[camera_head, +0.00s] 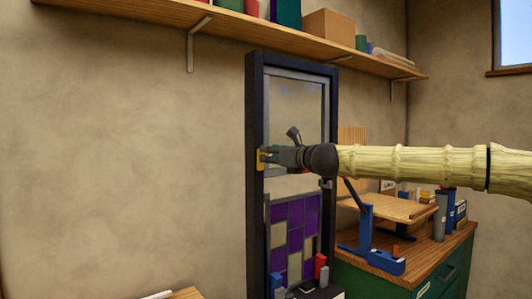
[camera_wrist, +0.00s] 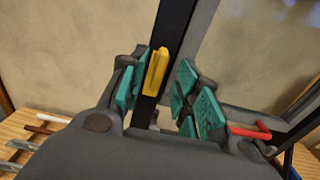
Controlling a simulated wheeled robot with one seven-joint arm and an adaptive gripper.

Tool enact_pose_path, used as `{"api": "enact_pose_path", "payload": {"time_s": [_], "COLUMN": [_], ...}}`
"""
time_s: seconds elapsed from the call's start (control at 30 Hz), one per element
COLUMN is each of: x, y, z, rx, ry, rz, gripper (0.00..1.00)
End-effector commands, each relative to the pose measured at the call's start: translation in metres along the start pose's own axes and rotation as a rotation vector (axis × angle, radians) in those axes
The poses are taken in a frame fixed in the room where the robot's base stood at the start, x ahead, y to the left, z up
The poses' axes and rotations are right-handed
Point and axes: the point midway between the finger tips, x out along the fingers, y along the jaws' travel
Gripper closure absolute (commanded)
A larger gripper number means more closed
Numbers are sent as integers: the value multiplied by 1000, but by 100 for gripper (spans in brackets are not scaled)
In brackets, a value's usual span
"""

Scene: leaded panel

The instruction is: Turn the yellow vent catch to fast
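The yellow vent catch (camera_wrist: 156,70) stands upright on the dark frame post, between the teal-padded fingers of my gripper (camera_wrist: 166,85) in the wrist view. The fingers are open. The left pads are close beside the catch, and I cannot tell whether they touch it. A clear gap lies between the catch and the right pads. In the head view a small part of the catch (camera_head: 260,161) shows at the left post of the black frame (camera_head: 256,105), with my gripper (camera_head: 270,156) at it. The rest is hidden by the gripper.
The frame holds a clear upper pane (camera_head: 297,105) and a purple and cream leaded panel (camera_head: 294,225). A green cabinet (camera_head: 365,283) with a wooden top bears a tilted board (camera_head: 390,207) and a blue clamp (camera_head: 375,258). A shelf (camera_head: 290,38) runs above. A red bar (camera_wrist: 250,132) shows at right.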

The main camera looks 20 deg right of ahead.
Motion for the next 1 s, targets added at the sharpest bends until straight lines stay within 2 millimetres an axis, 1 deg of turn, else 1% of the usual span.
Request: {"api": "enact_pose_path", "payload": {"time_s": [0.1, 0.23, 0.4, 0.63, 0.67, 0.8, 0.83, 0.93, 0.97, 1.0], "x": [12, 20, 24, 24, 24, 24, 24, 24, 26, 25], "y": [0, 0, 1, 0, 0, 0, 0, 0, 8, 5], "z": [0, 1, 0, 0, 0, 0, 0, 0, 0, 0], "rx": [-1, -1, -1, -1, -1, -1, -1, -1, -2, -2], "ry": [1, 0, 0, 0, 0, 0, 0, 0, 0, 0], "rz": [0, 0, 1, 1, 1, 1, 1, 0, 2, 2], "gripper": [68, 68, 68, 68, 72, 97, 100, 100, 100, 100]}}
